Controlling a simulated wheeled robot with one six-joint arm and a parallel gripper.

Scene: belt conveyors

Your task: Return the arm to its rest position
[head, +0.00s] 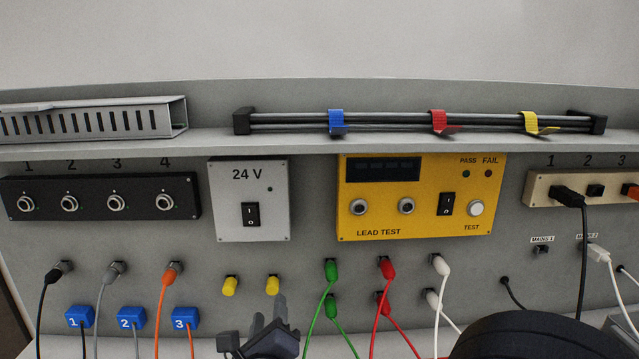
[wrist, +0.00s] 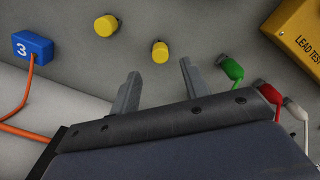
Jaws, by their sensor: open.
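My gripper (head: 262,325) is low in the head view, in front of the grey panel and below two yellow caps. Its jaws are apart with nothing between them. In the wrist view the two fingers (wrist: 159,82) point toward the panel, below the yellow caps (wrist: 132,38). The fingers look clear of the caps, the green plug (wrist: 232,68) and the blue block marked 3 (wrist: 33,46). Part of my arm fills the lower right of the head view and hides the panel behind it.
Green, red and white plugs with hanging leads (head: 387,268) are right of my gripper. Black, grey and orange leads (head: 172,273) hang at left. A yellow lead tester (head: 415,225) and a 24 V box (head: 249,175) are above. A shelf (head: 220,145) runs across the panel.

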